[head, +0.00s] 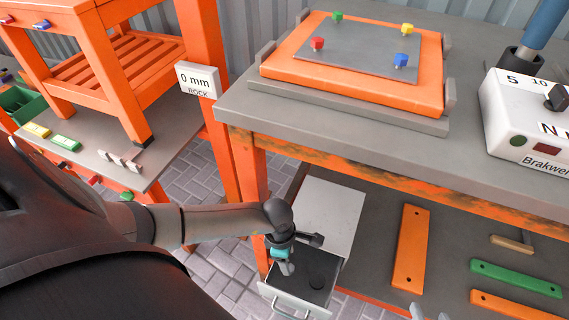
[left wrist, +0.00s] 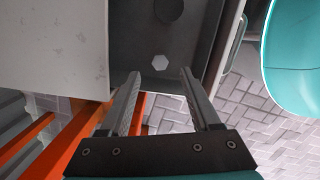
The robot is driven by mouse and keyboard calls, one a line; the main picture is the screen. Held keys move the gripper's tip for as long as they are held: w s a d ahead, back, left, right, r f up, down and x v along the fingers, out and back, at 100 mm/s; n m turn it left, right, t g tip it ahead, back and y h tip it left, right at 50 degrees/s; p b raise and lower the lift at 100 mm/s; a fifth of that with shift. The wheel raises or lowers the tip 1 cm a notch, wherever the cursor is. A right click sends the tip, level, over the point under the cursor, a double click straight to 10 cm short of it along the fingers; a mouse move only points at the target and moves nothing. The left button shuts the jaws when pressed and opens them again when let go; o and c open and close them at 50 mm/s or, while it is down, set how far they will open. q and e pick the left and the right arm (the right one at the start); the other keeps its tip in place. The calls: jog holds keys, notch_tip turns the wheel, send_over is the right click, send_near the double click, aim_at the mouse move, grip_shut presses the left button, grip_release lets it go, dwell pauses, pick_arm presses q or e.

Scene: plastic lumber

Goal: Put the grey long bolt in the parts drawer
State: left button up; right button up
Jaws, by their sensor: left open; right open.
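The parts drawer (head: 298,300) is pulled out below the bench, low in the middle of the head view. Its dark inside also shows in the left wrist view (left wrist: 205,25). My left gripper (head: 285,268) is over the drawer, pointing down, with its fingers apart and nothing between them. In the left wrist view, a light grey hexagon (left wrist: 160,62), which looks like the grey long bolt's head seen end on, lies inside the drawer outline just beyond the fingertips. Its shank is hidden. My right gripper (head: 431,314) barely shows at the bottom edge, open.
A dark round shape (head: 316,283) is in the drawer. A pale panel (head: 328,215) lies behind it. The orange bench leg (head: 252,190) stands close to my left arm. Red, green, yellow and blue bolts stand on the grey plate (head: 360,50) above. Orange and green planks lie on the lower shelf.

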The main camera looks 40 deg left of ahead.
pick_arm(q)
jog(key=shift+r, duration=0.6)
jog(key=shift+s+a+r+p, duration=0.1)
jog(key=shift+a+r+p, duration=0.1)
jog(key=shift+r+p, duration=1)
jog(key=shift+s+a+r+p, duration=0.15)
jog(key=shift+r+p, duration=0.6)
jog(key=shift+r, duration=0.85)
pick_arm(e)
jog(key=s+d+f+g+h, duration=0.2)
jog(key=s+d+f+g, duration=0.1)
jog(key=s+d+g, duration=0.1)
jog(key=shift+d+m, duration=0.3)
jog(key=shift+d, duration=0.05)
pick_arm(q)
jog(key=shift+w, duration=0.1)
pick_arm(e)
jog(key=shift+f, duration=0.1)
